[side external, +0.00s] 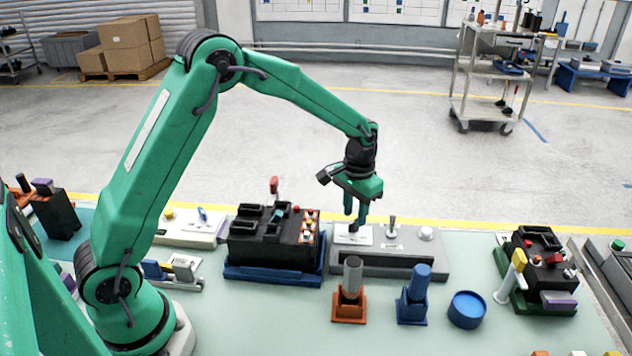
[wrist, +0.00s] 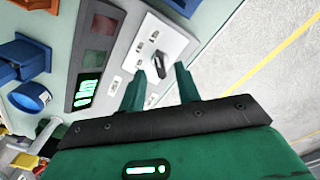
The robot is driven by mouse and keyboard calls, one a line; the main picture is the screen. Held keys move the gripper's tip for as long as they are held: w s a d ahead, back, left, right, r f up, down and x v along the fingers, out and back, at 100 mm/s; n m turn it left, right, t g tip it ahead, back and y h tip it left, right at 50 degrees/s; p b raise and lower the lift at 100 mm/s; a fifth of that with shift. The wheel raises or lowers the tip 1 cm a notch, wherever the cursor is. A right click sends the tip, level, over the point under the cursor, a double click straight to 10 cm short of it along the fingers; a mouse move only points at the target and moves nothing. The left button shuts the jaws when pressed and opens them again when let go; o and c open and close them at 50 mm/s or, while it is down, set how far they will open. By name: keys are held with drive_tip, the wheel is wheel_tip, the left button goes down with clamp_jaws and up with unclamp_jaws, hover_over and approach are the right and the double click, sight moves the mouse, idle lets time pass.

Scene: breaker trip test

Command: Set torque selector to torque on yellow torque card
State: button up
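My gripper (side external: 354,224) points down over the left end of a grey control box (side external: 390,262). Below it is a white plate (side external: 341,238). In the wrist view, a dark pointer knob (wrist: 159,68) stands on the white plate (wrist: 174,45), with small markings beside it. My two green fingers (wrist: 160,74) are apart, one to each side of the knob in the picture. I cannot tell whether they touch it. I cannot make out a yellow torque card in either view, nor read the plate's markings.
The box also carries an upright lever (side external: 392,226) and a pale round button (side external: 426,233). A black device (side external: 268,245) on a blue tray stands left. An orange holder (side external: 349,306), a blue holder (side external: 411,308) and a blue cup (side external: 467,310) stand in front.

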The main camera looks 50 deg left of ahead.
drive_tip(key=shift+f, duration=1.1)
clamp_jaws()
drive_tip(key=shift+n, duration=0.4)
drive_tip(key=n, duration=0.3)
drive_tip(key=shift+r, duration=0.1)
drive_tip(key=n, duration=0.5)
